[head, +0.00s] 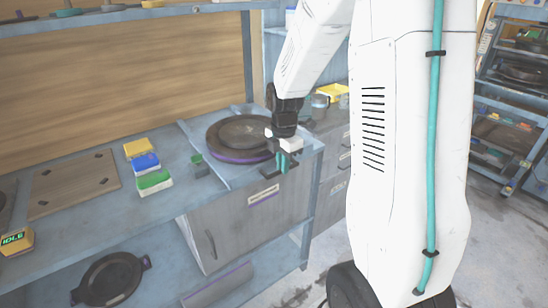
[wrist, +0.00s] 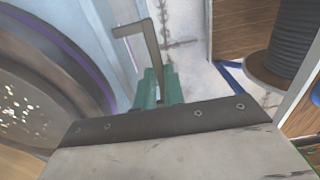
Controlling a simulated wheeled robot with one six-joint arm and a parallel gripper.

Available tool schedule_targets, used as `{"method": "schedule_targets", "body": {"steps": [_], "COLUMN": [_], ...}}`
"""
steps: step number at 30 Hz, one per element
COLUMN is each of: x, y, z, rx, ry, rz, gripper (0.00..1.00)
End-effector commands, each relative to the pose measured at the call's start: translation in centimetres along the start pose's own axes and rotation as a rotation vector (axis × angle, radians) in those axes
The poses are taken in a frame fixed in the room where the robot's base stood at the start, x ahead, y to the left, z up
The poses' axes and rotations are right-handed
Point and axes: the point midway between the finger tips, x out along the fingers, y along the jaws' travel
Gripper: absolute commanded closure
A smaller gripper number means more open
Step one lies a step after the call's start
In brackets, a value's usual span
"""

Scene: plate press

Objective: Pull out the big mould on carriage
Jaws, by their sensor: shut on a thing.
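The big mould (head: 238,137) is a dark round disc with a purple rim. It sits flat on the grey carriage plate (head: 222,172) at the bench's right end. In the wrist view the mould (wrist: 45,95) fills the left side. My gripper (head: 283,163) is at the front right edge of the carriage, its teal fingers pointing down. In the wrist view my gripper (wrist: 158,88) is shut on a grey bent handle (wrist: 148,45), which runs down between the fingers. The lower part of the grip is hidden by my gripper's body.
Yellow, blue and green boxes (head: 147,163) stand left of the carriage. A wooden board (head: 75,182) lies further left, near a display reading IDLE (head: 16,241). Another dark mould (head: 110,278) lies on the shelf below. Open floor (head: 320,270) lies right of the bench.

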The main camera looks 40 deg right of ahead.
Motion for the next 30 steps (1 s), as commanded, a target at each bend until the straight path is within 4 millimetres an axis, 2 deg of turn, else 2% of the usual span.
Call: {"method": "schedule_targets", "body": {"steps": [6,16,17,18,19,26,30], "x": [-0.02,-0.03,-0.03,-0.03,-0.03,-0.04,-0.87], "y": [-1.21,-1.2,-1.19,-1.18,-1.17,-1.17,-1.13], "z": [-0.05,-0.09,-0.09,-0.1,-0.17,-0.2,-0.18], "rx": [0.0,-0.001,-0.001,-0.001,-0.002,-0.003,-0.003], "ry": [0.001,0.001,0.001,0.001,0.0,0.0,0.0], "rz": [0.001,0.002,0.002,0.002,0.002,0.001,0.003], "gripper": [1.0,1.0,0.81,0.7,0.67,0.67,0.67]}}
